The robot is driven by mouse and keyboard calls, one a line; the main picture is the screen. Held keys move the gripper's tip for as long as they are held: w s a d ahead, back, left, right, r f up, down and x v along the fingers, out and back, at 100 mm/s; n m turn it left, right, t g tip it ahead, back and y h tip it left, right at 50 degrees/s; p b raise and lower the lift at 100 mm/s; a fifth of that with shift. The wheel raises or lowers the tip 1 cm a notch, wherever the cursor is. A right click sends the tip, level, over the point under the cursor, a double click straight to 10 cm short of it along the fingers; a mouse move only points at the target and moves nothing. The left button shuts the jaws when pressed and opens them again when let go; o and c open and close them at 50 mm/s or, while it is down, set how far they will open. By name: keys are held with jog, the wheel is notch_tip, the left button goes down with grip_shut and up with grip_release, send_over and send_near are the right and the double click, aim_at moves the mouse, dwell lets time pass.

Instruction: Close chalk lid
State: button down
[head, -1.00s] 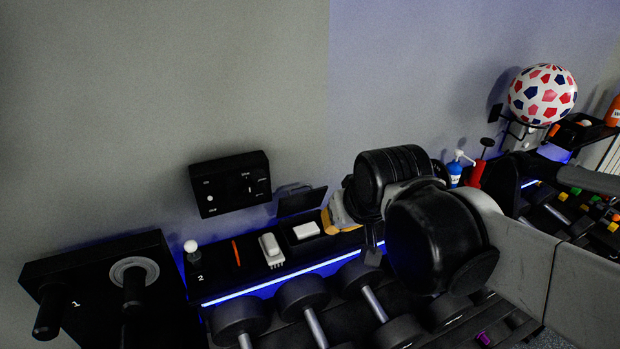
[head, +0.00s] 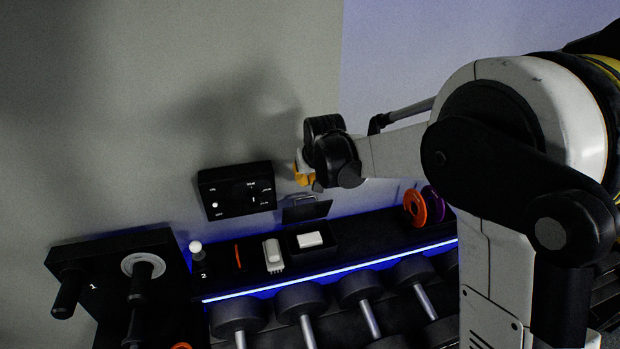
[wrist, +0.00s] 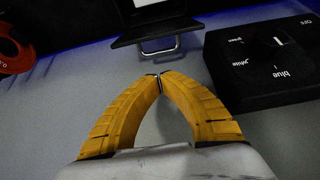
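The chalk box (head: 330,252) is a black open tray on the shelf, with a white chalk block (head: 310,239) inside. Its thin black lid (head: 307,211) stands raised at the back, near the wall. In the wrist view the lid (wrist: 125,40) is at the top, with a silver wire handle (wrist: 160,52). My gripper (head: 300,177) is above the lid, close to the wall. In the wrist view the yellow fingers of my gripper (wrist: 158,82) meet at the tips with nothing between them, apart from the handle.
A black switch panel (head: 237,190) is on the wall left of my gripper; it also shows in the wrist view (wrist: 265,60). A white brush (head: 272,253) and a white-knobbed post (head: 197,256) are left of the box. Orange (head: 414,207) and purple rings stand to the right. Dumbbells (head: 303,300) lie below.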

aim_at(305, 207)
jog(key=x, duration=0.8)
jog(key=shift+w, duration=0.15)
jog(key=shift+s+d+t+b, duration=0.1)
jog(key=shift+s+t+b, duration=0.45)
jog(key=shift+b, duration=0.1)
